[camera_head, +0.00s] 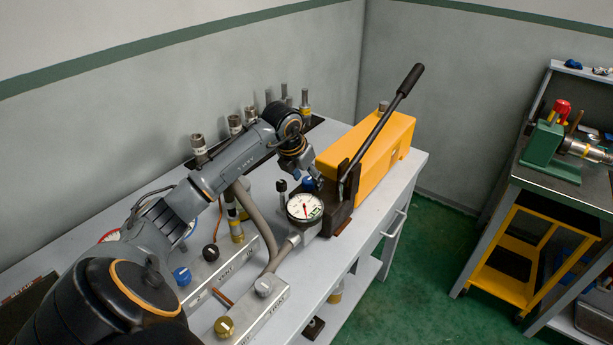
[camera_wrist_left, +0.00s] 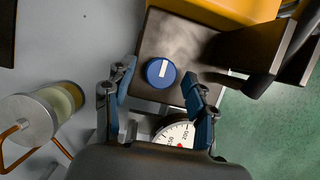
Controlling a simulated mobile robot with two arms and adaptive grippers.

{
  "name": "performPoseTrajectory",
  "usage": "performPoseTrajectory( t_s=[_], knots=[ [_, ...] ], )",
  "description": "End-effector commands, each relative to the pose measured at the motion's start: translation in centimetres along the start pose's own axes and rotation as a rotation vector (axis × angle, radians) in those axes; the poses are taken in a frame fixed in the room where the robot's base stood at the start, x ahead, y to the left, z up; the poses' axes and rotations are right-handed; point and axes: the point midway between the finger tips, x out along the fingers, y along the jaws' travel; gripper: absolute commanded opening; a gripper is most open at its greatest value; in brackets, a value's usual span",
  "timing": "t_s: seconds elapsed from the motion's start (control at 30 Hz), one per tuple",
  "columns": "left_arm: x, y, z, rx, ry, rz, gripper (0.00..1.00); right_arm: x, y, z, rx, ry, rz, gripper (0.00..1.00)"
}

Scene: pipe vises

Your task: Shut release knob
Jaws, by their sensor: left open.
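The release knob (camera_wrist_left: 160,72), blue with a white bar mark, sits on the dark end block (camera_wrist_left: 190,50) of the yellow hand pump (camera_head: 370,152). The knob also shows in the head view (camera_head: 308,184), small and partly hidden near my fingers. My left gripper (camera_wrist_left: 158,84) is open, its blue fingers on either side of the knob in the wrist view. They look apart from the knob, and how far above it they are I cannot tell. In the head view my left gripper (camera_head: 312,174) is over the block. My right gripper is not in view.
A pressure gauge (camera_head: 305,207) stands close beside the block. The black pump lever (camera_head: 385,120) slants up at the right.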

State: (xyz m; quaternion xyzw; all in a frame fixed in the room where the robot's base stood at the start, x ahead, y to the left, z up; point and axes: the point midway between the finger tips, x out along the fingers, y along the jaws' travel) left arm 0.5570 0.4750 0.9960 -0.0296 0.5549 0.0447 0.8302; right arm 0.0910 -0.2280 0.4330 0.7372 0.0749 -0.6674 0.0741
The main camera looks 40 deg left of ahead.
Motion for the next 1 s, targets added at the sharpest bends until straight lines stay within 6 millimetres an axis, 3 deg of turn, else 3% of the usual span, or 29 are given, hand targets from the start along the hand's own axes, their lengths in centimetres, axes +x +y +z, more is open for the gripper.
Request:
performPoseTrajectory(
  t_s=[0.17, 0.43, 0.73, 1.0],
  knots=[
    [0.0, 0.0, 0.0, 0.000, 0.000, 0.000, 0.54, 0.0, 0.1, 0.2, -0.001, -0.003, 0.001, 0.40],
    [0.0, 0.0, 0.0, 0.000, 0.000, 0.000, 0.01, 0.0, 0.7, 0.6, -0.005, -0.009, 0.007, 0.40],
    [0.1, 0.1, 0.0, 0.028, 0.000, -0.013, 0.01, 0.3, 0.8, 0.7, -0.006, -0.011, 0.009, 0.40],
    [0.1, 0.3, 0.0, 0.168, -0.001, -0.069, 0.01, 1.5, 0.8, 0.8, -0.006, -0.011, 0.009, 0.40]
  ],
)
